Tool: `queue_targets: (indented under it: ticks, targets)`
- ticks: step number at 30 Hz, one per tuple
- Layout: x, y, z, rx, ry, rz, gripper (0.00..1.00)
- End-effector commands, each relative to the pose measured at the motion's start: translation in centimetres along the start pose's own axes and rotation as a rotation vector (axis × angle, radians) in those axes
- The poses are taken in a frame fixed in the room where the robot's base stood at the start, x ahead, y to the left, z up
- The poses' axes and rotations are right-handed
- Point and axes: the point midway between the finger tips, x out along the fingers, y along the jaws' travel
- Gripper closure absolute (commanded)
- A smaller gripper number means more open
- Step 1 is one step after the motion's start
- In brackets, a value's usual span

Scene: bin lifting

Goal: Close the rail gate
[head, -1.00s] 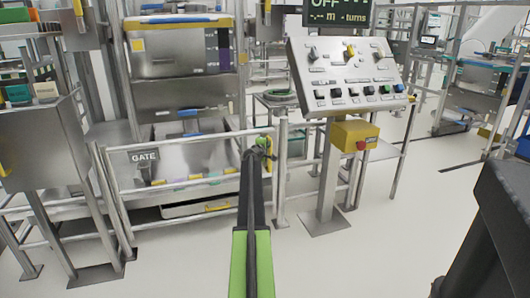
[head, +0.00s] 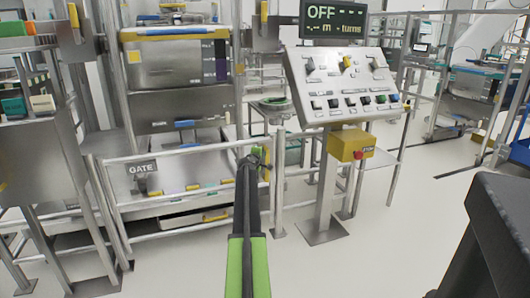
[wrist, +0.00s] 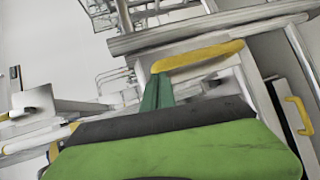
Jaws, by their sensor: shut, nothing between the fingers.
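The rail gate (head: 187,148) is a grey tubular frame with a "GATE" sign (head: 143,167), in the left half of the head view. Its free end lies close to the post (head: 279,180); I cannot tell whether a gap remains there. A yellow handle (head: 265,163) is at that end, and it also shows in the wrist view (wrist: 198,56). My gripper (head: 254,155) is shut and empty at the handle end of the gate. In the wrist view the green fingertips (wrist: 158,92) reach up just below the yellow handle; contact is unclear.
A control panel (head: 345,85) on a post stands right of the gate, with a yellow stop box (head: 351,145) below it. A steel bin (head: 180,70) stands behind the gate. A dark block (head: 490,230) fills the lower right. The floor (head: 400,210) between is clear.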

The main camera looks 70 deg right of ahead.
Motion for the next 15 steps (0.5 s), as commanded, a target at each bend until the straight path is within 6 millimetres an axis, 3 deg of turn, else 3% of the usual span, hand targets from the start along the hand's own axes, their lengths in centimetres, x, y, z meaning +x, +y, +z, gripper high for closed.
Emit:
queue_targets:
  ticks: [1, 6, 10, 15]
  targets:
    - [-2.2, 0.1, 0.3, 0.001, 0.001, 0.0, 1.0]
    - [-6.8, -0.3, 0.4, 0.002, 0.001, -0.001, 1.0]
    - [-9.0, -0.5, 0.3, 0.003, 0.002, -0.002, 1.0]
    - [-10.2, -0.7, 0.2, 0.004, 0.002, -0.002, 1.0]
